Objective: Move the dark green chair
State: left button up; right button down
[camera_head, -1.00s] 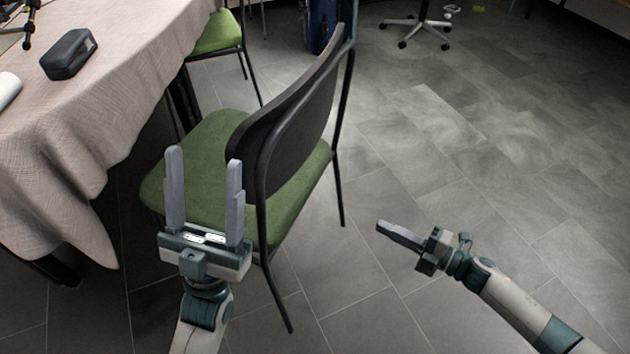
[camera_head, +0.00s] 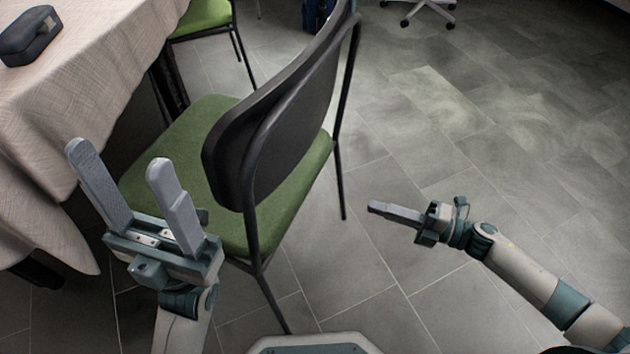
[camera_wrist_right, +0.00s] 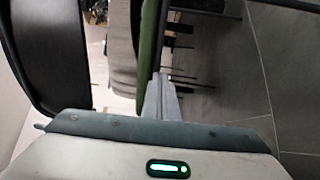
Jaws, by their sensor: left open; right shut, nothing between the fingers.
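The chair (camera_head: 190,139) has a green seat, a black curved backrest and black metal legs. It stands in the middle-left of the head view, beside the table. My left gripper (camera_head: 117,172) is open and empty, in front of the chair's left side, hiding part of the seat. My right gripper (camera_head: 370,207) is shut and empty, to the right of the chair and apart from it. In the right wrist view the shut fingers (camera_wrist_right: 161,85) point toward the green seat edge (camera_wrist_right: 149,50), with the black backrest (camera_wrist_right: 55,50) at left.
A cloth-covered table (camera_head: 95,70) with a dark case (camera_head: 30,36) on it fills the left side. A second green chair (camera_head: 203,16) stands behind. A wheeled chair base (camera_head: 425,12) is at the top. Grey floor (camera_head: 510,150) is clear at right.

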jog(key=x, duration=1.3)
jog(key=shift+a+p, duration=0.25)
jog(key=shift+p, duration=0.2)
jog(key=shift+w+a, duration=0.15)
